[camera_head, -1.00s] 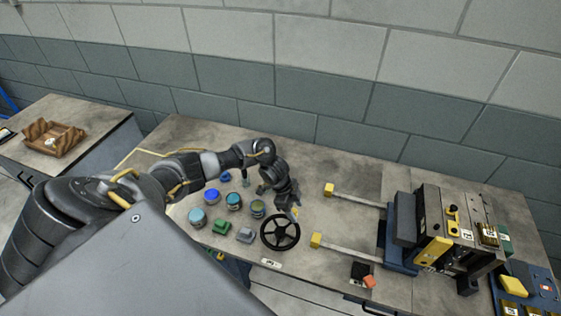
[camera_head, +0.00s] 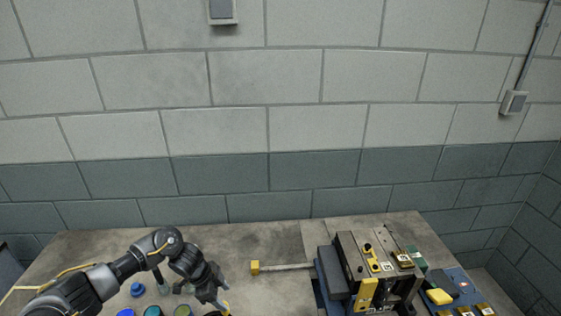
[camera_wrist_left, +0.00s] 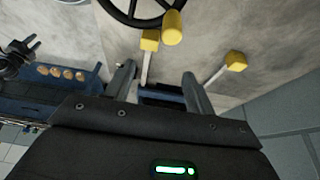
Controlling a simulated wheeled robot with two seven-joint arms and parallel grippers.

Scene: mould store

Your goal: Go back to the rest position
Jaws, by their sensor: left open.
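My left gripper (camera_head: 222,297) reaches in from the left over the bench, low in the head view. In the left wrist view its two fingers (camera_wrist_left: 160,82) stand apart with nothing between them. A black handwheel (camera_wrist_left: 137,8) with a yellow handle (camera_wrist_left: 172,27) shows beyond the fingertips, apart from them as far as I can tell. In the head view the wheel is mostly cut off by the bottom edge. A dark gripper-like part (camera_wrist_left: 15,60) at the left of the wrist view looks like my right gripper; its jaws are too small to judge.
A press-like machine (camera_head: 372,262) stands right on the bench (camera_head: 275,240), with a yellow-tipped rail (camera_head: 255,267) reaching toward my left gripper. Several round pots, one blue (camera_head: 137,290), sit beside my left arm. The back of the bench is clear up to the wall.

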